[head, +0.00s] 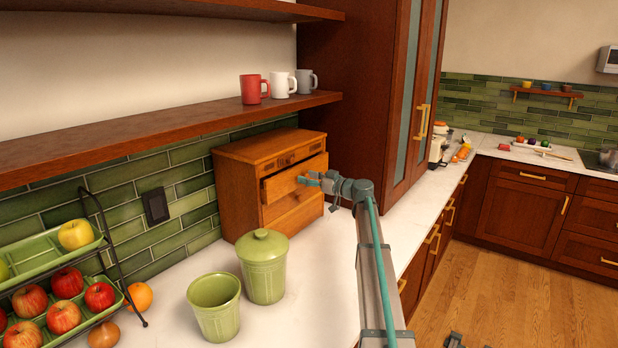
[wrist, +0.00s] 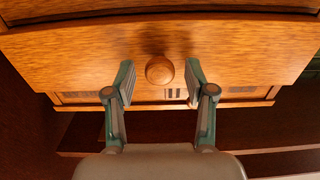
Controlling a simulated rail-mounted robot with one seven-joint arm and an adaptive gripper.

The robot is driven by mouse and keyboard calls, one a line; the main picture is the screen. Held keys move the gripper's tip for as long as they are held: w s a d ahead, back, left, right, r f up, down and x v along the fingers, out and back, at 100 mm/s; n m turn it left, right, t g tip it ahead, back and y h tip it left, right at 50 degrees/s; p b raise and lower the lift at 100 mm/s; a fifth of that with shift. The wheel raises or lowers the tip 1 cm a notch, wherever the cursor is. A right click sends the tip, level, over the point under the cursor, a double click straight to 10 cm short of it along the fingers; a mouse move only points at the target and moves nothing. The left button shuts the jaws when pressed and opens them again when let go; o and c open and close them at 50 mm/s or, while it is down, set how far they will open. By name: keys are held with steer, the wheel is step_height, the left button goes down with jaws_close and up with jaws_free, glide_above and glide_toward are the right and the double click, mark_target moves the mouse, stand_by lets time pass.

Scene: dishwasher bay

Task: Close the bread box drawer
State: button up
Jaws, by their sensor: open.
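The wooden bread box (head: 236,185) stands on the white counter against the green tiles in the head view. Its upper drawer (head: 283,184) sticks out from the body; a lower drawer (head: 293,212) sits below it. My gripper (head: 311,180) is at the front of the pulled-out drawer. In the wrist view the drawer front (wrist: 90,50) fills the upper part, with a round wooden knob (wrist: 159,70) at its middle. My gripper (wrist: 160,82) is open there, one finger on each side of the knob, with gaps to it. Whether the fingertips touch the drawer front is unclear.
A lidded green canister (head: 263,268) and an open green canister (head: 214,308) stand on the counter before the bread box. A fruit rack (head: 110,262) is at left. A shelf (head: 170,130) with mugs hangs above; a tall cabinet (head: 360,100) rises at right.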

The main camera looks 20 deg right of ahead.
jaws_close()
stand_by(0.4)
